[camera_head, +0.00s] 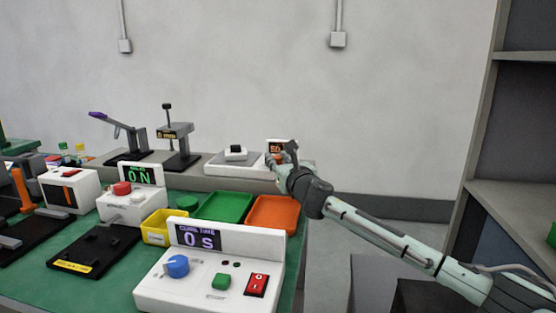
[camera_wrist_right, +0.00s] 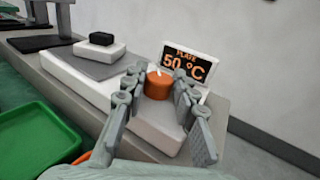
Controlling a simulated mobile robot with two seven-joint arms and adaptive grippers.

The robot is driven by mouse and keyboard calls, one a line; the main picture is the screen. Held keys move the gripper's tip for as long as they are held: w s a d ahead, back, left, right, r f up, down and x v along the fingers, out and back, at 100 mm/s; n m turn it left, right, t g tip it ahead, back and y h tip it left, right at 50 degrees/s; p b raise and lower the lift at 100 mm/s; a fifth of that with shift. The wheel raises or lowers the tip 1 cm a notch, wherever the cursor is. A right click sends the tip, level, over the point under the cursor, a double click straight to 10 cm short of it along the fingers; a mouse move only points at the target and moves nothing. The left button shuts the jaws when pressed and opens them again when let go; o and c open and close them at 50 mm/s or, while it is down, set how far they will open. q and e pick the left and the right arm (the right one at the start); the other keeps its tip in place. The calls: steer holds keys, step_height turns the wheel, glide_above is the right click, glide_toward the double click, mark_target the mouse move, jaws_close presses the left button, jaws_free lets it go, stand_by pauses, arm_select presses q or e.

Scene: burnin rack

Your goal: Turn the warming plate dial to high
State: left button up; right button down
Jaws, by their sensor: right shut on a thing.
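The warming plate (camera_wrist_right: 80,72) is a white unit with a grey top, on a grey shelf at the back of the bench; it also shows in the head view (camera_head: 222,168). Its orange dial (camera_wrist_right: 158,85) sits on the white control part at its right end. The display (camera_wrist_right: 188,62) behind the dial reads "PLATE 50 °C". My right gripper (camera_head: 287,158) reaches the dial from the right. In the right wrist view its fingers (camera_wrist_right: 158,80) stand on both sides of the dial, shut on it. The dial's pointer mark is hard to make out. My left gripper is not in view.
A green tray (camera_head: 224,207) and an orange tray (camera_head: 273,213) lie in front of the shelf. A white timer box (camera_head: 210,285) reading "0 s" stands nearer. A tall shelf unit (camera_head: 515,200) is at the right.

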steer(key=shift+a+h, duration=0.1)
steer(key=shift+h, duration=0.2)
steer(key=m+h, duration=0.1)
steer(key=m+h+p, duration=0.1)
steer(key=m+t+h, duration=0.1)
steer(key=h, duration=0.1)
steer(key=shift+s+a+r+p, duration=0.1)
steer(key=shift+a+r+p, duration=0.05)
steer(key=shift+a+p, duration=0.15)
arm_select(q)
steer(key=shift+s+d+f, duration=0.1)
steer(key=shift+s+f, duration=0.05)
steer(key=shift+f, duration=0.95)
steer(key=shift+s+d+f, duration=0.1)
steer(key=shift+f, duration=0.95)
arm_select(e)
steer(key=shift+d+m+h, duration=0.1)
steer(key=shift+m+h, duration=0.7)
steer(key=shift+h, duration=0.4)
steer(key=c, duration=1.2)
jaws_free()
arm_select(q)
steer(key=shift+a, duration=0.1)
arm_select(e)
step_height(320, 180, up, 10)
steer(key=shift+f, duration=0.15)
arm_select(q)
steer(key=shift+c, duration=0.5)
